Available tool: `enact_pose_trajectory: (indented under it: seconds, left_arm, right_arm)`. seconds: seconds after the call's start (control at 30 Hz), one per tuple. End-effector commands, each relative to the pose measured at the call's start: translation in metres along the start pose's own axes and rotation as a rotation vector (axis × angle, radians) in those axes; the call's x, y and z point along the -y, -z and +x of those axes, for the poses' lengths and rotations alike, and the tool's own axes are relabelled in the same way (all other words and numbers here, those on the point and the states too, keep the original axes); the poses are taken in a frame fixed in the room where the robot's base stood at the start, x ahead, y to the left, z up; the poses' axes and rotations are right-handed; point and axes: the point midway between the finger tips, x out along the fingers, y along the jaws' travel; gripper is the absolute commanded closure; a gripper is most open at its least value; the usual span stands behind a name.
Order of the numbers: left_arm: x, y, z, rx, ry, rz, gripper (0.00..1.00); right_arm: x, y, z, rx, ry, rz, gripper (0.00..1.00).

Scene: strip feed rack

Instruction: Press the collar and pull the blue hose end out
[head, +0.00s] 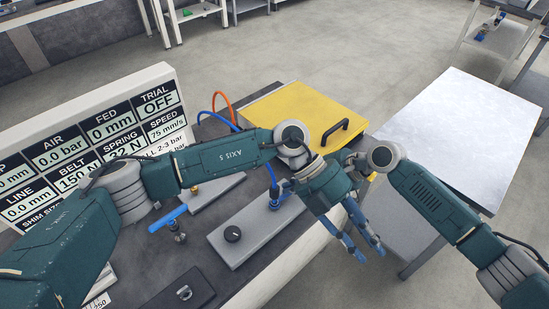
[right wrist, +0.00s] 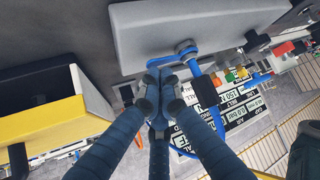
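The blue hose (head: 270,170) arches behind my left arm and comes down to a fitting on the grey block (head: 250,236). In the right wrist view the hose (right wrist: 213,108) runs from the fitting (right wrist: 186,48) on the grey block. The collar is too small to make out clearly. My right gripper (head: 283,194) is at this fitting, partly hidden behind my left arm. In the right wrist view its fingers (right wrist: 163,80) converge close beside the fitting; whether they grip anything is unclear. My left gripper (head: 371,254) is open and empty, its fingers pointing down past the bench edge.
A yellow lid (head: 297,112) with a black handle sits behind the arms. An orange hose (head: 222,99) rises beside it. A blue-handled valve (head: 168,218) and a black knob (head: 232,234) stand nearby. A sign panel (head: 107,130) stands left; a pale table (head: 455,140) stands right.

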Motion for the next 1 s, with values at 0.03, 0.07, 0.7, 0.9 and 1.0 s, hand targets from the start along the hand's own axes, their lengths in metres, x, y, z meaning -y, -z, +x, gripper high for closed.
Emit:
enact_pose_trajectory:
  seconds: [0.03, 0.07, 0.7, 0.9, 1.0]
  left_arm:
    - [-0.016, -0.001, -0.027, -0.012, -0.129, -0.025, 0.73]
    - [-0.026, 0.000, -0.042, -0.016, -0.202, -0.048, 0.73]
    - [-0.096, -0.001, -0.239, 0.195, -0.922, -0.385, 0.73]
    - [-0.119, -0.001, -0.221, 0.193, -0.921, -0.386, 0.73]
    - [-0.135, -0.001, -0.209, 0.192, -0.920, -0.387, 0.73]
  right_arm:
    - [0.000, -0.001, 0.000, 0.002, 0.000, 0.001, 1.00]
    - [0.000, -0.001, 0.000, 0.002, 0.000, 0.001, 1.00]
    - [0.000, -0.001, 0.001, 0.002, 0.001, 0.001, 1.00]
    - [0.001, -0.001, 0.001, 0.002, 0.001, 0.001, 1.00]
    - [0.001, -0.001, 0.001, 0.002, 0.001, 0.001, 1.00]
